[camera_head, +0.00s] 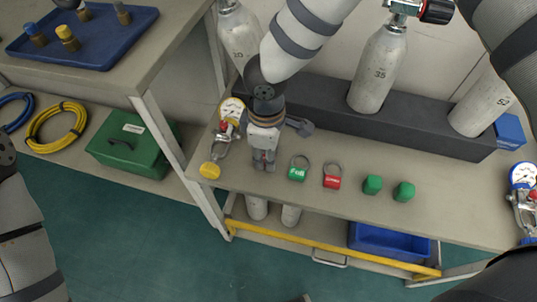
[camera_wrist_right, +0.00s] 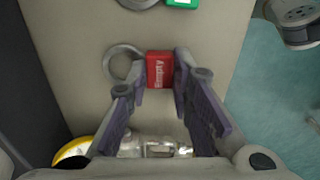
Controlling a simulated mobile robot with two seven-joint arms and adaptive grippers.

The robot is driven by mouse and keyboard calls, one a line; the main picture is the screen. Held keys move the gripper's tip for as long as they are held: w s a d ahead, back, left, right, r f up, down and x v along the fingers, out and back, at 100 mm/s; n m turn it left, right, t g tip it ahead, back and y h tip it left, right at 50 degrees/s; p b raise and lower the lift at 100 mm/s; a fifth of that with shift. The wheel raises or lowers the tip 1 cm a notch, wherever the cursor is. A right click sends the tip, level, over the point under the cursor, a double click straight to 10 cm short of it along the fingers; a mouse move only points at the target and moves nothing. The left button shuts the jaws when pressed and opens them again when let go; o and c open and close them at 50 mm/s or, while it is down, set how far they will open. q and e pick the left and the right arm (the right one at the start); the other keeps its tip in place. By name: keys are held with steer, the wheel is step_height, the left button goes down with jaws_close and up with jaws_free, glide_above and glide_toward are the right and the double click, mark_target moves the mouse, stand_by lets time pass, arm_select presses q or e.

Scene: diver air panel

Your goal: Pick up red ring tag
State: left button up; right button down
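A red ring tag (camera_wrist_right: 159,70) marked "Empty" sits between the two fingertips of my right gripper (camera_wrist_right: 160,82). Both pads press close against its sides, and its metal ring (camera_wrist_right: 114,63) lies to the left in the wrist view. In the head view my right gripper (camera_head: 264,164) points down at the bench, left of the green "Full" ring tag (camera_head: 297,173), and mostly hides the tag it holds. I cannot tell whether that tag is off the bench. A second red ring tag (camera_head: 332,181) lies right of the green one. My left gripper is out of view.
A gauge with silver fittings (camera_head: 228,127) and a yellow knob (camera_head: 209,170) are close left of my right gripper. Two green caps (camera_head: 372,185) stand to the right. Behind, grey cylinders (camera_head: 378,72) stand in a dark rack (camera_head: 330,115).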

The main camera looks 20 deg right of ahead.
steer(key=shift+s+d+f, duration=0.1)
steer(key=shift+s+f, duration=0.05)
steer(key=r, duration=0.3)
steer(key=shift+w+r, duration=0.2)
steer(key=shift+r, duration=0.1)
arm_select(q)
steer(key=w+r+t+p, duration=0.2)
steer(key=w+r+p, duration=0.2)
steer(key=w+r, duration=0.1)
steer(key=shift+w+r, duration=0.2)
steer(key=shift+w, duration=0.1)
arm_select(e)
steer(key=s+r, duration=0.9)
steer(key=s, duration=0.5)
steer(key=shift+a+r, duration=0.35)
steer(key=shift+a, duration=0.1)
